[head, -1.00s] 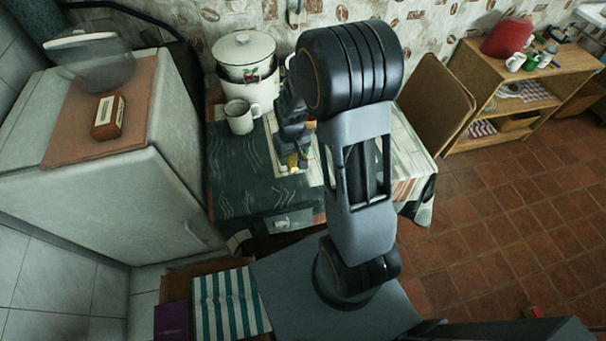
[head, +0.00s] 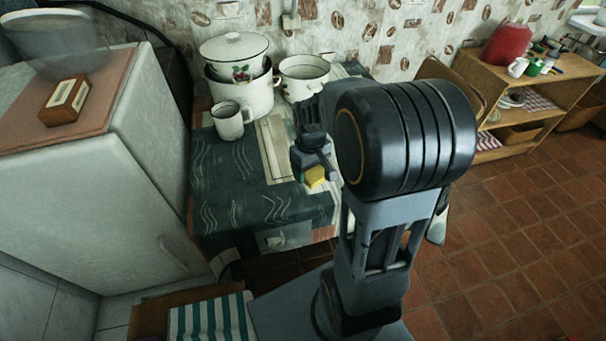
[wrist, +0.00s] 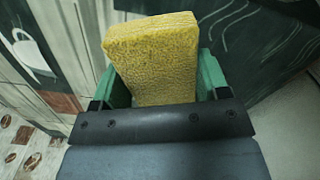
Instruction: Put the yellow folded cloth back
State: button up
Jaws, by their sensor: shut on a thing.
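The yellow folded cloth (wrist: 152,58) is a thick block between the green fingers of my gripper (wrist: 155,88) in the wrist view. The gripper is shut on it. In the head view the cloth (head: 315,177) shows as a small yellow patch at the tip of my gripper (head: 313,171). It is held above the right part of the table (head: 235,180) with the dark patterned cover. My arm hides the right side of that table.
A white mug (head: 228,122), a lidded enamel pot (head: 240,75) and an open enamel pot (head: 303,72) stand at the table's back. The fridge (head: 130,150) is at left. A wooden shelf (head: 530,85) stands at right. The dark front of the tabletop is clear.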

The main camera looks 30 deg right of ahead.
jog(key=w+f, duration=0.3)
jog(key=w+d+f, duration=0.1)
jog(key=w+f, duration=0.1)
jog(key=w, duration=0.1)
jog(key=shift+w+d+f, duration=0.1)
jog(key=shift+d+f, duration=0.05)
jog(key=shift+f, duration=0.25)
jog(key=shift+w+d+f, duration=0.15)
jog(key=shift+w+f, duration=0.35)
jog(key=shift+f, duration=0.15)
jog(key=shift+f+b, duration=0.3)
jog(key=shift+f, duration=1.2)
jog(key=shift+f, duration=0.1)
jog(key=shift+f, duration=0.15)
jog(key=o, duration=1)
jog(key=shift+c, duration=0.2)
